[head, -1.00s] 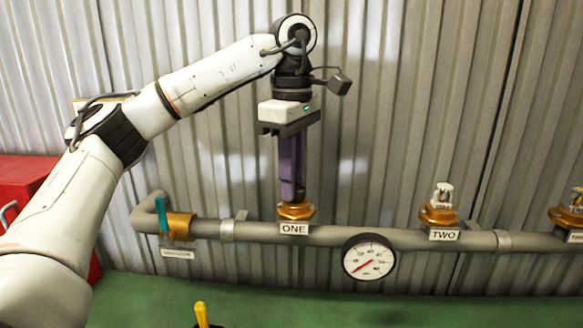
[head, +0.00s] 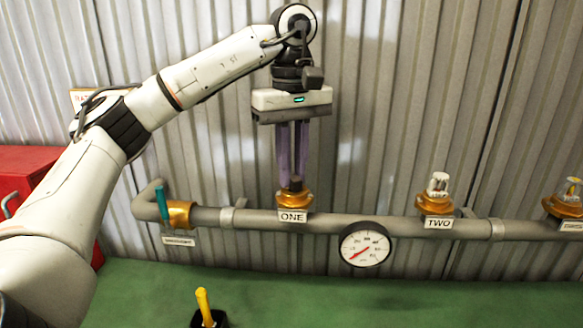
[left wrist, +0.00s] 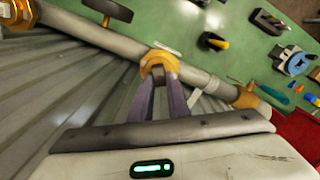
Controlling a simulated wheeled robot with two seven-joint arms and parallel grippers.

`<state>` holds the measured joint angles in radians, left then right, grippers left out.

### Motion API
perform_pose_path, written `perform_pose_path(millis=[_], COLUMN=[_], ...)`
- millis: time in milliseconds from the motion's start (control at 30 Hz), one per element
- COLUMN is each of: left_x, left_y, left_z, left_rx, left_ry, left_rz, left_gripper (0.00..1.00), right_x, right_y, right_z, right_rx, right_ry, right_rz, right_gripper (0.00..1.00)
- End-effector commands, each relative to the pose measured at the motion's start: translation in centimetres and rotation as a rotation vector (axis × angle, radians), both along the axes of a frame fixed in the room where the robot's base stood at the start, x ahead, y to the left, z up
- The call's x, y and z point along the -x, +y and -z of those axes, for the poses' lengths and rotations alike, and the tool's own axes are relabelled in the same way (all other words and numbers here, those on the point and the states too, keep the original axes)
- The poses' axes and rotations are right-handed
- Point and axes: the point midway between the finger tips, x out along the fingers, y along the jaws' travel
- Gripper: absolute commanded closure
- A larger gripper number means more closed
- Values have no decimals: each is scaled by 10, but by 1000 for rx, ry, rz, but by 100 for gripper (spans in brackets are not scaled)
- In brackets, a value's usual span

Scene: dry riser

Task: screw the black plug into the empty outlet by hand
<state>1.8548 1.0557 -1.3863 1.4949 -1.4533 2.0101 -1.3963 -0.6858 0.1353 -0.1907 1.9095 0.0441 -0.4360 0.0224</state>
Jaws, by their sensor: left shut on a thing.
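The black plug (head: 296,183) stands upright in the brass outlet marked ONE (head: 295,200) on the grey pipe. In the left wrist view the brass outlet (left wrist: 158,60) shows at the fingertips. My left gripper (head: 292,181) points straight down from above, its two purple fingers shut on the plug. The fingers hide part of the plug, and its thread is not visible. My right gripper is in neither view.
A pressure gauge (head: 364,245) hangs below the pipe (head: 340,226). A teal-handled valve (head: 179,214) is at left. A yellow-handled tool (head: 204,308) stands on the green bench (head: 270,290). A red box (head: 25,180) is far left.

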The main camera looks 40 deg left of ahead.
Motion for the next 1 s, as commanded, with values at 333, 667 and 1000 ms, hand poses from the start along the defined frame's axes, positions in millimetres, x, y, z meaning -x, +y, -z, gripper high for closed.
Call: perform_pose_path(millis=[333,667,1000], left_x=[-2,-4,-4], left_y=[-1,-2,-2], left_z=[-2,-1,-1], left_rx=[1,0,0], left_ry=[-6,-5,-5], left_rz=[149,492,495], left_gripper=[100,100,65], right_x=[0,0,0], right_y=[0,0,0], right_z=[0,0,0], right_rx=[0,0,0], right_ry=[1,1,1], right_rz=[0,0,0], right_gripper=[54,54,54])
